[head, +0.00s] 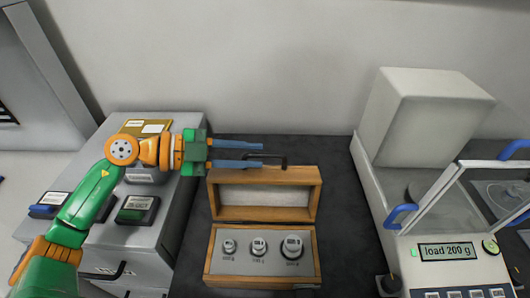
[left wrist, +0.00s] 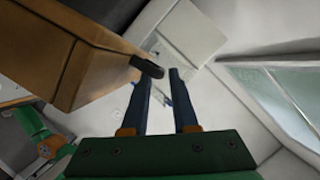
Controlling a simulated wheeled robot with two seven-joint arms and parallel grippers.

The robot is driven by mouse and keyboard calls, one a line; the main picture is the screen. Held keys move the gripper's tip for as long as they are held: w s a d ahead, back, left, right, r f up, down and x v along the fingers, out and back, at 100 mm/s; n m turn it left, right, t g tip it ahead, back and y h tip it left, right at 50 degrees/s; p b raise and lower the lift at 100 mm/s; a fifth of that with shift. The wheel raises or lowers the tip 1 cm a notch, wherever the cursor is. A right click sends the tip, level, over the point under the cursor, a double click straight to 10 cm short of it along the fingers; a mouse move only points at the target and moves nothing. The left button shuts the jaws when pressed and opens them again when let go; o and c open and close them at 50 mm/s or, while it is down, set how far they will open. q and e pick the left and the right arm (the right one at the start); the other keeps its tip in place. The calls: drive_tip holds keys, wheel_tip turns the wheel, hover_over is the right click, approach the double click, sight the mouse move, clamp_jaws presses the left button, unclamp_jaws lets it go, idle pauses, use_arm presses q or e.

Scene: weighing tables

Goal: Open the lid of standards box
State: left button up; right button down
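The wooden standards box (head: 213,262) stands on the dark mat with its lid (head: 315,195) raised upright at the back. Several metal weights are not hidden: three (head: 291,247) sit in the grey insert in a row. A black handle (head: 284,161) is on the lid's top edge; its end also shows in the left wrist view (left wrist: 147,66). My left gripper (head: 262,155) is open just behind the lid's top edge, its blue fingers pointing right, close to the handle. In the left wrist view the fingers (left wrist: 160,85) are apart with nothing held between them. My right gripper is out of view.
A balance with a glass shield and a display (head: 446,251) reading "load 200 g" stands at the right. A grey cabinet (head: 165,220) with labelled tray blocks (head: 138,210) stands at the left. The dark mat (head: 345,250) is bare beside the box.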

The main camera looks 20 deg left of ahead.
sight(259, 155)
use_arm(q)
drive_tip(key=x, duration=0.3)
drive_tip(key=shift+r+p, duration=0.25)
drive_tip(key=shift+p, duration=0.1)
drive_tip(key=shift+w+d+f, duration=0.1)
drive_tip(key=shift+d+f, duration=0.2)
drive_tip(key=shift+d, duration=0.05)
drive_tip(key=shift+a, duration=0.1)
clamp_jaws()
idle(0.6)
